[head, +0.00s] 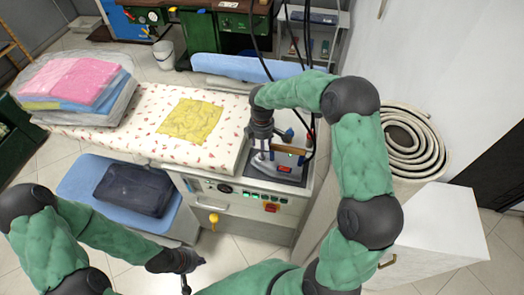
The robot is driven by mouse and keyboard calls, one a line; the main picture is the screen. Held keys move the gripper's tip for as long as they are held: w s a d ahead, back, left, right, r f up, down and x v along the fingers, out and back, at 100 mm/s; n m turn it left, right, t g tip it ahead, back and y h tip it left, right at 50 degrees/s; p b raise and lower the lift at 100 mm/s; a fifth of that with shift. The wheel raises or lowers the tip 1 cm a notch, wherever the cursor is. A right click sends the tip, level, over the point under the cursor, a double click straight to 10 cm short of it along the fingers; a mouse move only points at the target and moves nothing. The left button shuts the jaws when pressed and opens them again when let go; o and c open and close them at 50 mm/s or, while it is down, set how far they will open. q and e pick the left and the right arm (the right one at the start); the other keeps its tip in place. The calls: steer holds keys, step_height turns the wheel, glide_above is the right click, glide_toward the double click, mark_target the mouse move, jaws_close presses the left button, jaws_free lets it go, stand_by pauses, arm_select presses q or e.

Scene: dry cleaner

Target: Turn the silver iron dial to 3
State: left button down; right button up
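The ironing table (120,140) has a patterned cover with a folded yellow cloth (190,121). Bagged folded laundry (75,85) lies at its left end. A dark folded garment (134,190) lies on a blue lower shelf. Black cables hang behind the iron.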

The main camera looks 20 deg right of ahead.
step_height(320, 180, up, 6)
steer(key=shift+r, duration=0.2)
stand_by(0.3)
